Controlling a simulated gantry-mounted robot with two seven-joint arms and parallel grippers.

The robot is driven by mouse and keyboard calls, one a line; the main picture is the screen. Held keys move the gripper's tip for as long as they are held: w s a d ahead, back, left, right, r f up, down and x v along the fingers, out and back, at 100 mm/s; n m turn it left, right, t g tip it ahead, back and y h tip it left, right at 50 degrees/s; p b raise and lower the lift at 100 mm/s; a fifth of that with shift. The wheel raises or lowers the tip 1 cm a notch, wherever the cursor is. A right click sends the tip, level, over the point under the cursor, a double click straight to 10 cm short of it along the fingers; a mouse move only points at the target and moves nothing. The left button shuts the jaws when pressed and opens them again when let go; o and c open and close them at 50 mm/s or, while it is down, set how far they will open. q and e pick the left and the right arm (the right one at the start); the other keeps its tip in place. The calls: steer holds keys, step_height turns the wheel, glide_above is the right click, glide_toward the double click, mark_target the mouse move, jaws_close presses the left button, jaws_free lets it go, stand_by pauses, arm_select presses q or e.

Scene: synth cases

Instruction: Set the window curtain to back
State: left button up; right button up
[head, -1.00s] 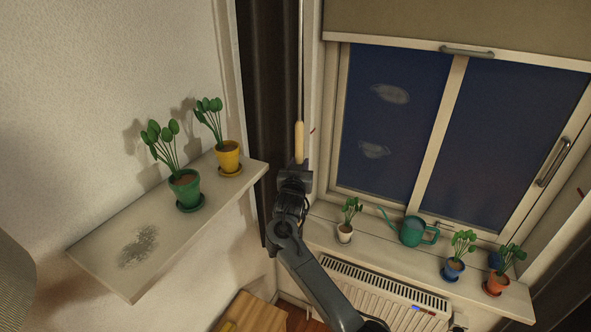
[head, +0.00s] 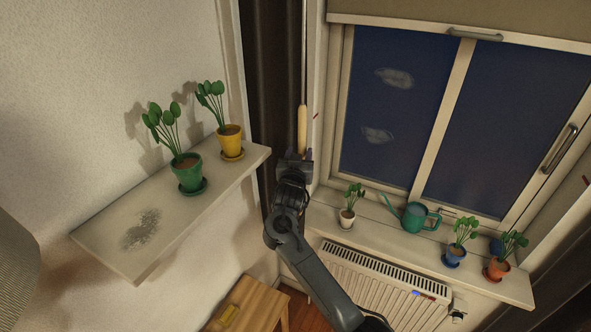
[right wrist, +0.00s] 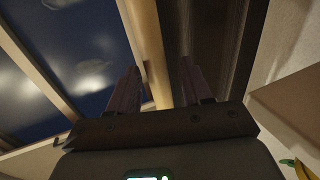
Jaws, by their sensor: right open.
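A dark brown curtain (head: 268,70) hangs in a narrow bunch at the left side of the window (head: 395,110). A thin draw wand with a pale wooden handle (head: 302,128) hangs in front of it, near the window's left frame. My right gripper (head: 296,155) is open at the handle's lower end, pointing up. In the right wrist view the wooden handle (right wrist: 156,75) stands between the two spread fingers, with the dark curtain (right wrist: 195,35) behind; whether it touches a finger I cannot tell. My left gripper is not in view.
A wall shelf (head: 110,238) with two potted plants juts out left of my right arm. The windowsill (head: 385,236) holds several small pots and a green watering can (head: 412,216), above a radiator (head: 370,280). A wooden stool (head: 250,305) stands below.

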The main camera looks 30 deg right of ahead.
steer(key=b+v, duration=0.1)
steer(key=v, duration=0.7)
